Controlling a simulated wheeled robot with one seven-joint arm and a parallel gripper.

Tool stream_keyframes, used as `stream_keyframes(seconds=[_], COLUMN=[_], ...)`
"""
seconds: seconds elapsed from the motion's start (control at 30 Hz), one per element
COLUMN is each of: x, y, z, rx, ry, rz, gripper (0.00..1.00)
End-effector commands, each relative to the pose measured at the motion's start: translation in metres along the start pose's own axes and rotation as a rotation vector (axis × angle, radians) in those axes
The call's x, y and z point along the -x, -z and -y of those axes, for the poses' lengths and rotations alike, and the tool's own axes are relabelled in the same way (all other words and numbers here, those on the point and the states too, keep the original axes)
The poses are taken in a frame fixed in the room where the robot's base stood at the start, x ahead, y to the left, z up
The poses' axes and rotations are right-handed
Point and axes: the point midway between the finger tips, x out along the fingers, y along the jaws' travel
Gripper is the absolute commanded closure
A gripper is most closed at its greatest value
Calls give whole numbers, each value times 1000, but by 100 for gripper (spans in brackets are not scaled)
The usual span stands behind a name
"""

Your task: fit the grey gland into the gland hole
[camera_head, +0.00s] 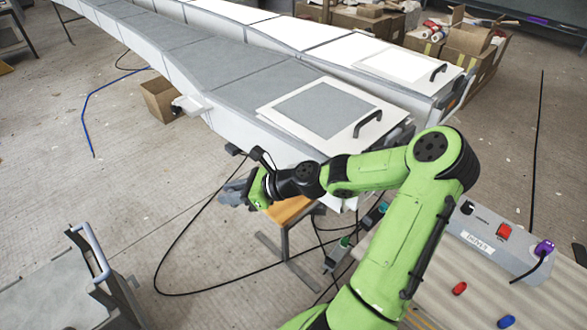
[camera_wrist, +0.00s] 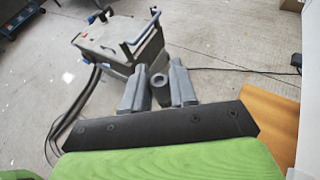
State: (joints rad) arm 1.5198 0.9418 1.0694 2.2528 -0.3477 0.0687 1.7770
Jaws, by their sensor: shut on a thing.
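My gripper (camera_head: 234,192) is left of the middle in the head view, over open floor beside a small wooden-topped stand. In the wrist view, my gripper (camera_wrist: 157,78) has its two grey fingers closed on the grey gland (camera_wrist: 160,92), a short round piece with a dark bore facing the camera. The gland is held in the air, apart from any surface. In the head view I cannot make it out from the grey fingers. A grey box (camera_head: 495,240) at the right bears a red switch and a purple fitting with a black cable. I cannot clearly pick out the gland hole.
A red piece (camera_head: 459,288) and a blue piece (camera_head: 507,322) lie on the bench (camera_head: 470,270) at the right. Long moulds (camera_head: 320,110) fill the back. A cart (camera_head: 75,285) stands at lower left. Cables cross the floor. Open floor lies left of my gripper.

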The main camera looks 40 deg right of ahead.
Motion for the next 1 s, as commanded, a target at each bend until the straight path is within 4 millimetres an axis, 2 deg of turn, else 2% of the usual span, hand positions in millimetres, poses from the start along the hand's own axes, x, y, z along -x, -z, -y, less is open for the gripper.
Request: stream_keyframes(seconds=[0.03, 0.17, 0.3, 0.4, 0.5, 0.57, 0.73, 1.0], x=[14, 50, 109, 143, 160, 163, 145, 128], y=[-9, -25, -45, -53, -56, -52, -11, 26], z=[12, 46, 88, 108, 118, 120, 120, 120], rx=[-16, -76, -160, -206, -231, -240, -246, -243], ry=[46, 184, 378, 484, 540, 554, 554, 555], rz=[-2, -3, 5, 15, 22, 25, 28, 26], gripper=[100, 100, 100, 100, 100, 100, 100, 100])
